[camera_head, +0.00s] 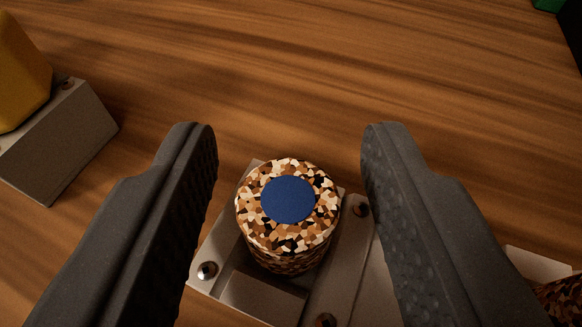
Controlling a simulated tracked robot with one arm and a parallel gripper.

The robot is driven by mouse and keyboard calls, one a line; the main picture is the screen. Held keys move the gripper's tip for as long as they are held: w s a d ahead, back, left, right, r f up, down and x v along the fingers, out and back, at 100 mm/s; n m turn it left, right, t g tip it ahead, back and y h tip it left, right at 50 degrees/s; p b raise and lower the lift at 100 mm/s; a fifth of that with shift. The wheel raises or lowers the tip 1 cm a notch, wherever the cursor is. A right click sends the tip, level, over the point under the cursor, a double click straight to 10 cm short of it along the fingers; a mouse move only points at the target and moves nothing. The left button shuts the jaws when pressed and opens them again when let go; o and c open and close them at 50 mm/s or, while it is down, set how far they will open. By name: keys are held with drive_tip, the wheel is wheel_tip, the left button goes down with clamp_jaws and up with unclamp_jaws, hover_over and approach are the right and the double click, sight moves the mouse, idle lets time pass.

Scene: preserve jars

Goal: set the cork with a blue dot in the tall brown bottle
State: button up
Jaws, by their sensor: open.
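The cork with a blue dot (288,235) stands in the lower middle of the view. It is a speckled brown, white and black cylinder with a round blue dot on its top. It sits on a grey metal holder (345,262) with screws. My gripper (288,150) is open, with one dark finger on each side of the cork and a visible gap on both sides. The tall brown bottle is not in view.
A yellow object (18,75) sits on a grey block (62,140) at the left. Part of another speckled object (562,300) shows at the lower right. A green item (548,5) is at the top right. The wooden surface (290,70) beyond the cork is clear.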

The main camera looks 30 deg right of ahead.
sight(289, 201)
clamp_jaws()
drive_tip(key=shift+r, duration=0.1)
drive_tip(key=shift+r+p, duration=0.55)
drive_tip(key=shift+r, duration=0.35)
wheel_tip(289, 201, up, 2)
drive_tip(key=shift+p, duration=0.55)
drive_tip(key=s+a+b, duration=0.1)
drive_tip(key=s+a, duration=0.2)
drive_tip(key=s, duration=0.4)
drive_tip(key=s+a+r, duration=0.1)
drive_tip(key=s+a, duration=0.2)
drive_tip(key=s, duration=0.4)
drive_tip(key=shift+s+b, duration=0.4)
